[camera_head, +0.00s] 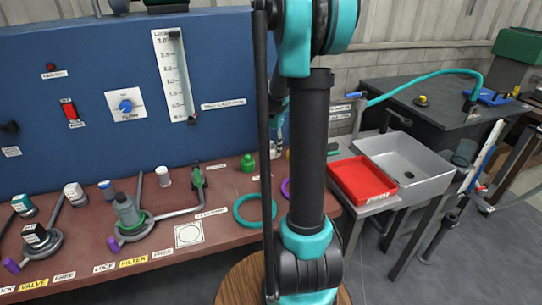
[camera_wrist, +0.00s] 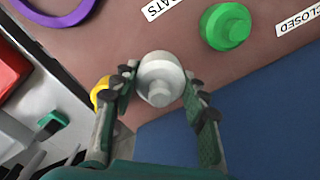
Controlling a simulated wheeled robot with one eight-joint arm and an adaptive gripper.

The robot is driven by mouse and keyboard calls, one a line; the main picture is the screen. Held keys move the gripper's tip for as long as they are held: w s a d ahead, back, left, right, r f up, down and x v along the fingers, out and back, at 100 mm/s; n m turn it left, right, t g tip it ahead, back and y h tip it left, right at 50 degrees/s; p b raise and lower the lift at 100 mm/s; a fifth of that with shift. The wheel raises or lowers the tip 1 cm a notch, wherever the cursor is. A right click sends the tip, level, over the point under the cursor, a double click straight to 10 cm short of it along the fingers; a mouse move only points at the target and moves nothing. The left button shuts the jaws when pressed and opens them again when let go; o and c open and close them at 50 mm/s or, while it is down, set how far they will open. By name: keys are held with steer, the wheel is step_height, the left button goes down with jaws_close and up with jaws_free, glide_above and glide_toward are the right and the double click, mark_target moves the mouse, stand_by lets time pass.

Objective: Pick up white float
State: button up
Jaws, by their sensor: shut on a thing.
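The white float (camera_wrist: 160,78), a round stepped piece, sits between the two fingers of my gripper (camera_wrist: 160,88) in the wrist view. The green fingers are shut on it, one on each side. I cannot tell whether it touches the brown bench or is just above it.
A green float (camera_wrist: 226,26) stands close by, also in the head view (camera_head: 248,163). A yellow piece (camera_wrist: 99,92) is partly hidden beside the left finger. A purple ring (camera_wrist: 55,12), red tray (camera_head: 361,180) and grey sink (camera_head: 402,163) are near. The blue panel (camera_head: 100,90) backs the bench.

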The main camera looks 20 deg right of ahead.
mark_target(271, 142)
step_height(271, 142, up, 16)
stand_by(0.3)
steer(key=shift+s, duration=0.1)
